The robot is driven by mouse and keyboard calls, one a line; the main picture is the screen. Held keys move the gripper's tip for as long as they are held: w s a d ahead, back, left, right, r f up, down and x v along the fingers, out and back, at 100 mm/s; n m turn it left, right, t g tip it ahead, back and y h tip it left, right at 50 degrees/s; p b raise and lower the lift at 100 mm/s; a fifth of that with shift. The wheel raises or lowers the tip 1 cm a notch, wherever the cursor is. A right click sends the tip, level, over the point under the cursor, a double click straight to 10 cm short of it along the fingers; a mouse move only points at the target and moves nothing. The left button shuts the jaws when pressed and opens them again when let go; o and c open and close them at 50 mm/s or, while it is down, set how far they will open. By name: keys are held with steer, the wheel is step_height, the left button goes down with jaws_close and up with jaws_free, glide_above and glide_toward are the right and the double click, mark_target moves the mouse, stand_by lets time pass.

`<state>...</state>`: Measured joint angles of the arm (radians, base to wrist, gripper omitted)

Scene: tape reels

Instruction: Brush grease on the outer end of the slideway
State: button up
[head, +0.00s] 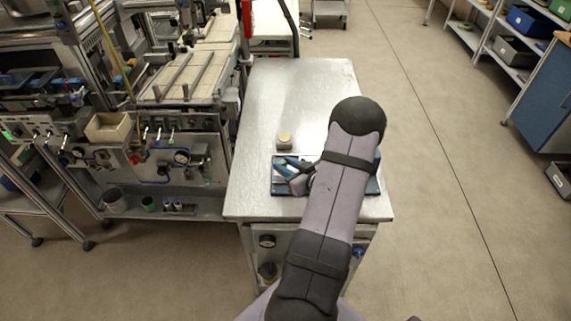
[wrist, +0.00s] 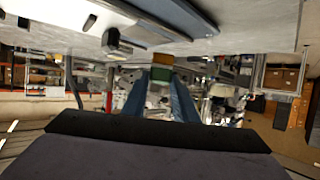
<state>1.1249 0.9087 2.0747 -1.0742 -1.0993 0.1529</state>
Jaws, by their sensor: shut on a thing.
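My gripper (head: 291,166) is low over the dark tray (head: 284,189) on the metal bench in the head view, partly behind my arm. In the wrist view its two blue fingers (wrist: 159,82) are shut on a small green and orange block (wrist: 161,61); I cannot tell whether it is the brush. A small round pot with a yellowish top (head: 284,141) stands on the bench just beyond the tray. Two parallel rails (head: 175,76), possibly the slideway, lie on the machine to the left, well away from my gripper.
The metal bench top (head: 300,90) is clear beyond the pot. The machine frame (head: 150,150), with gauges and valves, stands close along the bench's left side. A beige open box (head: 108,127) sits on the machine. Shelves with bins (head: 525,20) stand far right across open floor.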

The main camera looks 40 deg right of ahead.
step_height(320, 180, down, 2)
steer(key=shift+b, duration=0.6)
steer(key=shift+w+d+f, duration=0.3)
steer(key=shift+f, duration=0.2)
steer(key=shift+w+d+f+b, duration=0.1)
steer(key=shift+w+d+b, duration=0.6)
steer(key=shift+w+d, duration=1.2)
steer(key=shift+w+a, duration=0.15)
steer(key=shift+w, duration=0.4)
steer(key=shift+s+a+p, duration=0.4)
steer(key=shift+s+a, duration=1.95)
steer(key=shift+s, duration=0.15)
steer(key=shift+w, duration=0.6)
steer(key=shift+w+d+b, duration=0.55)
steer(key=shift+w+d, duration=1.5)
steer(key=shift+w, duration=0.1)
step_height(320, 180, up, 8)
steer(key=p, duration=0.6)
steer(key=shift+r, duration=0.2)
